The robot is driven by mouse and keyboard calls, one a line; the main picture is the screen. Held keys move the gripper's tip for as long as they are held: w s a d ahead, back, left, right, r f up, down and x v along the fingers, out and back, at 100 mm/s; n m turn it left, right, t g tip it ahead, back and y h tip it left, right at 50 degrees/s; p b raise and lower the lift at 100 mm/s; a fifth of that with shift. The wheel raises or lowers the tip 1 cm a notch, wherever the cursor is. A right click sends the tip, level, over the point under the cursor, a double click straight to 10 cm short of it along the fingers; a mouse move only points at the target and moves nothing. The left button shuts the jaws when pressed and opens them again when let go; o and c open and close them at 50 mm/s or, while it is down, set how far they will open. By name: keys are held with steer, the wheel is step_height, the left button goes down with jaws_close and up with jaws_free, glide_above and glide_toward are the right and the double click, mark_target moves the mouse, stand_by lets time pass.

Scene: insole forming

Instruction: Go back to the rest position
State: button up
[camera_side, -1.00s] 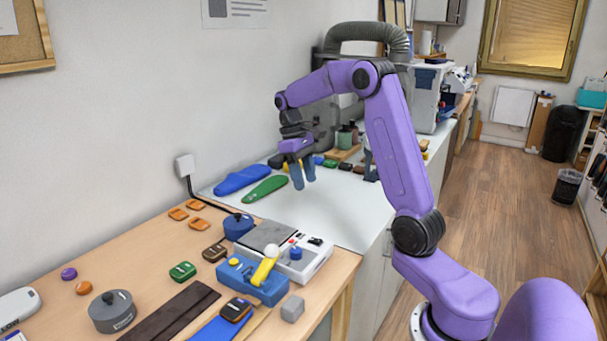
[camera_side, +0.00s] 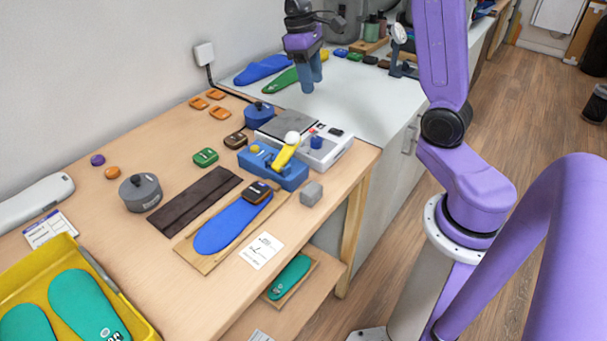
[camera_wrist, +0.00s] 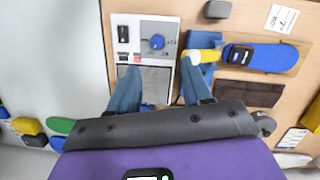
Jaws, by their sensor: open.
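My gripper (camera_side: 312,78) hangs with blue fingers pointing down over the white counter, empty. In the wrist view its fingers (camera_wrist: 160,88) are spread apart with nothing between them. Below them in that view is a white machine (camera_wrist: 145,50) with a grey plate and a blue knob; the height between cannot be told. In the side view the machine (camera_side: 330,150) sits on the wooden bench, nearer the camera than my gripper. A blue insole (camera_side: 262,69) and a green insole (camera_side: 279,82) lie left of my gripper.
A blue lever block (camera_side: 273,170) stands before the machine. A blue insole on a board (camera_side: 225,232), a brown strip (camera_side: 195,200) and a grey weight (camera_side: 140,193) lie on the bench. A yellow tray (camera_side: 25,282) holds green insoles. Air around my gripper looks clear.

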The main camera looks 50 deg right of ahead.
steer(key=s+a+n, duration=0.3)
steer(key=s+a, duration=0.2)
steer(key=a, duration=0.3)
steer(key=s+a+f+n+t, duration=0.1)
steer(key=s+a+f+n, duration=0.1)
steer(key=s, duration=0.8)
steer(key=s+a+f+n+t+y, duration=0.1)
steer(key=s+a+n, duration=0.3)
steer(key=s, duration=0.6)
steer(key=shift+s+f+n, duration=0.3)
steer(key=shift+f+n, duration=0.1)
steer(key=shift+f, duration=0.15)
